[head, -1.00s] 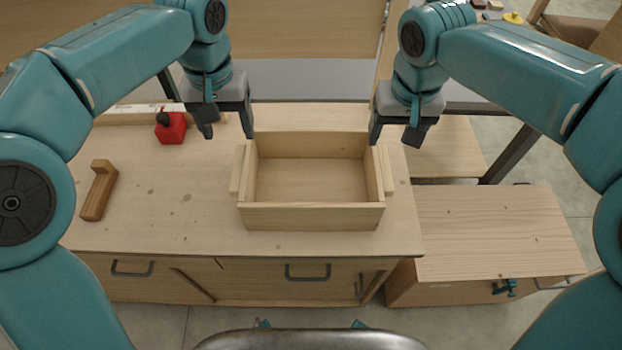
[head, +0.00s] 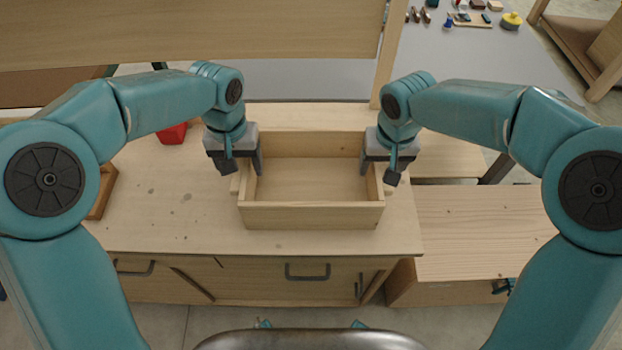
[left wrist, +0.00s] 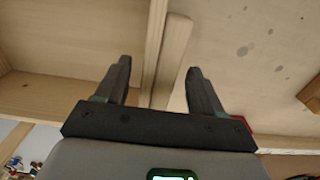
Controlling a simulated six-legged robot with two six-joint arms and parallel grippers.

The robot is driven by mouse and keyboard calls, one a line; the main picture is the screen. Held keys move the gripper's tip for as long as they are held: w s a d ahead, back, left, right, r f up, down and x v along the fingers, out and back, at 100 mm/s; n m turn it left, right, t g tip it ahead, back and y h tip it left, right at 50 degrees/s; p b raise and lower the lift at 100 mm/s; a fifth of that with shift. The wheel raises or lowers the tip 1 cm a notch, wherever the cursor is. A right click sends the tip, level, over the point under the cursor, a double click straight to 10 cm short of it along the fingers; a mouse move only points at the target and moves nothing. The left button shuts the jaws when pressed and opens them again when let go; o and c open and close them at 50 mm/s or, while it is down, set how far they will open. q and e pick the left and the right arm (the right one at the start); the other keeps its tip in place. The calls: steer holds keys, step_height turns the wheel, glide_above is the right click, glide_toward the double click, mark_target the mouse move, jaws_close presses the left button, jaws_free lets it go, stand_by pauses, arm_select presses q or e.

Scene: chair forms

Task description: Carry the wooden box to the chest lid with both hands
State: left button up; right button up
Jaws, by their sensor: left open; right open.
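The wooden box (head: 310,217) is open-topped and empty, and stands on the workbench (head: 160,220). It has a wooden handle strip on each short side. My left gripper (head: 242,170) is open at the box's left wall, one finger inside the box and one outside. In the left wrist view, its two fingers (left wrist: 157,85) point toward the box wall and handle strip (left wrist: 173,60). My right gripper (head: 378,173) is open at the right wall, one finger inside and one outside. The chest lid (head: 475,230) is the flat wooden top of a lower chest at the right.
A red object (head: 172,134) and a wooden L-shaped piece (head: 104,192) lie on the bench at the left, partly behind my left arm. A grey table (head: 480,60) with small items stands behind. The chest lid's visible surface is clear.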

arm_select(q)
jaws_close()
arm_select(e)
steer(key=shift+d, duration=0.1)
jaws_close()
arm_select(q)
steer(key=shift+w+r, duration=0.1)
steer(key=shift+r, duration=0.05)
arm_select(e)
steer(key=shift+w+r, duration=0.1)
